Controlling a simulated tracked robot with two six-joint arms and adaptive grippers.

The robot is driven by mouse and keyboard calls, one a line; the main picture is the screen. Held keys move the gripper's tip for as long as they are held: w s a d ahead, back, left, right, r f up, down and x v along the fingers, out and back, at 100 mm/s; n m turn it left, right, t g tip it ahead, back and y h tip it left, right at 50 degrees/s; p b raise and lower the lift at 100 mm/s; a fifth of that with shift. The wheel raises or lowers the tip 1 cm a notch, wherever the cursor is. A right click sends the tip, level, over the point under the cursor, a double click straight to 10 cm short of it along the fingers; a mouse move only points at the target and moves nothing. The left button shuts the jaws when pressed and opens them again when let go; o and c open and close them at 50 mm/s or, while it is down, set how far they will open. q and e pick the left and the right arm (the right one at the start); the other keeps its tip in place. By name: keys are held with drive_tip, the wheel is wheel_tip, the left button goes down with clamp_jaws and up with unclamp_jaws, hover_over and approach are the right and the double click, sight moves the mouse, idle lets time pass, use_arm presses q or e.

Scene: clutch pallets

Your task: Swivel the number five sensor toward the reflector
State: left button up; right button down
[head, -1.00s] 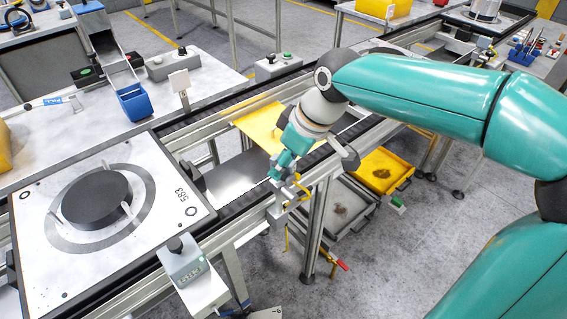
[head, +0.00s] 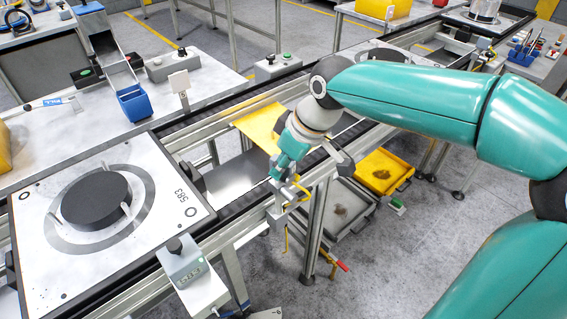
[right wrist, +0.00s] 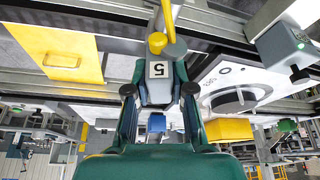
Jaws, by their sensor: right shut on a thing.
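In the head view my right gripper (head: 279,172) is at the near rail of the conveyor and mostly hides the sensor. A white square plate on a short post (head: 179,83), which looks like the reflector, stands across the conveyor, to the upper left. My left gripper is not in view.
A white pallet marked 583 (head: 150,215) with a black disc sits on the conveyor at left. A yellow plate (head: 258,125) lies beyond my gripper. Yellow and grey trays (head: 385,170) are below.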

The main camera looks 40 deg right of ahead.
drive_tip(key=shift+a+m+t+h+b, duration=0.1)
drive_tip(key=shift+m+t+h+b, duration=0.15)
drive_tip(key=shift+m, duration=0.65)
drive_tip(key=shift+a+m+t+h+b, duration=0.15)
drive_tip(key=shift+m+h, duration=0.2)
drive_tip(key=shift+m, duration=0.55)
drive_tip(key=c, duration=1)
unclamp_jaws()
drive_tip(key=v, duration=1.2)
drive_tip(key=shift+d, duration=0.1)
